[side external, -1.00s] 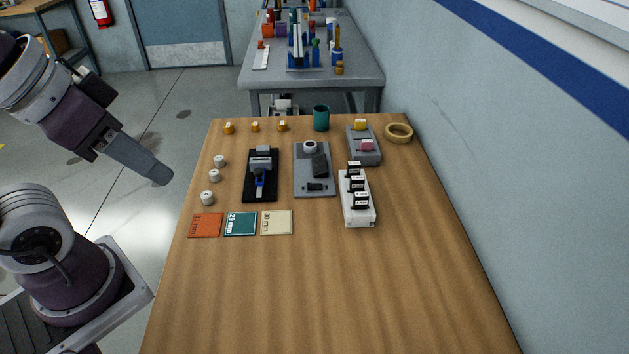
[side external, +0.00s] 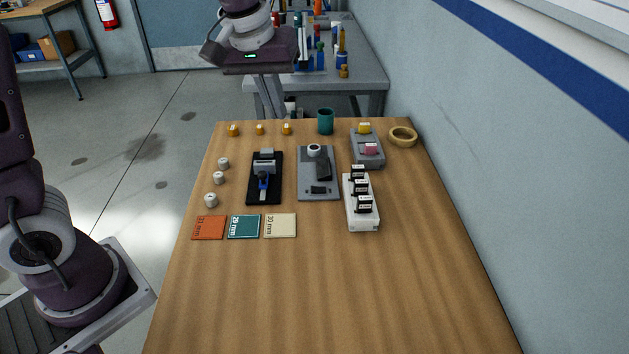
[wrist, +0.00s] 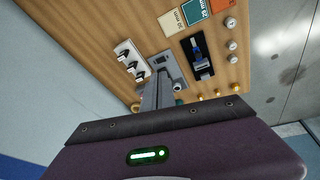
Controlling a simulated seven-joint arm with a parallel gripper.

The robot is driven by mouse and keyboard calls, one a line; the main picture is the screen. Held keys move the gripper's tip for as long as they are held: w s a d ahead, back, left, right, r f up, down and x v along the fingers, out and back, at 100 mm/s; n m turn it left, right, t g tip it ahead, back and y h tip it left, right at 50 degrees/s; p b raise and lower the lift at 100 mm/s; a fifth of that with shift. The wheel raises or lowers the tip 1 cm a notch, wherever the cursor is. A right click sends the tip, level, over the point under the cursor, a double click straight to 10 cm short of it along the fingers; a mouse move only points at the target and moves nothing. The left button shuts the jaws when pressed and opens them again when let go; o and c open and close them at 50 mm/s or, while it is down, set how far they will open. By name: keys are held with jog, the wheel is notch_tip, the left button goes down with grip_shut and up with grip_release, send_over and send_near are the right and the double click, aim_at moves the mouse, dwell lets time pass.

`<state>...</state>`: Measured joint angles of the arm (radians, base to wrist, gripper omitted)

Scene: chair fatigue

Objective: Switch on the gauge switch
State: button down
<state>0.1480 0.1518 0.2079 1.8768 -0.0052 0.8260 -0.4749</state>
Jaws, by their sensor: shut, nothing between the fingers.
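A grey plate (side external: 306,187) lies mid-table, bearing a white round dial (side external: 314,149), a dark sloped block (side external: 323,166) and a small black rectangular part (side external: 318,190). I cannot tell for certain which part is the gauge switch or its state. Beside it on the left is a black base (side external: 255,199) with a grey and blue device; this base also shows in the wrist view (wrist: 207,73). My gripper (side external: 276,115) is shut and empty, above the table's far edge, pointing down and apart from the plate. In the wrist view its fingers (wrist: 162,80) partly cover the plate (wrist: 160,60).
A white block with black tags (side external: 364,222) and a grey box with yellow and pink parts (side external: 369,158) stand right. A teal cup (side external: 325,122) and a tan ring (side external: 403,136) are at the back. Coloured cards (side external: 243,227) lie in front. The near table is clear.

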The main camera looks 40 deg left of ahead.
jog(key=w+f+n+g+y, duration=0.1)
jog(key=w+f+n, duration=0.1)
jog(key=w+f, duration=0.6)
jog(key=n+y, duration=0.1)
send_over(313, 188)
jog(key=s+d, duration=0.2)
jog(key=d, duration=0.1)
notch_tip(313, 188, down, 7)
jog(key=shift+w+d, duration=0.15)
jog(key=shift+d, duration=0.05)
jog(key=x, duration=0.8)
jog(key=s+x, duration=0.1)
jog(key=x, duration=0.4)
jog(key=shift+s+d+f, duration=0.1)
jog(key=shift+s+d, duration=0.05)
jog(key=shift+f, duration=0.55)
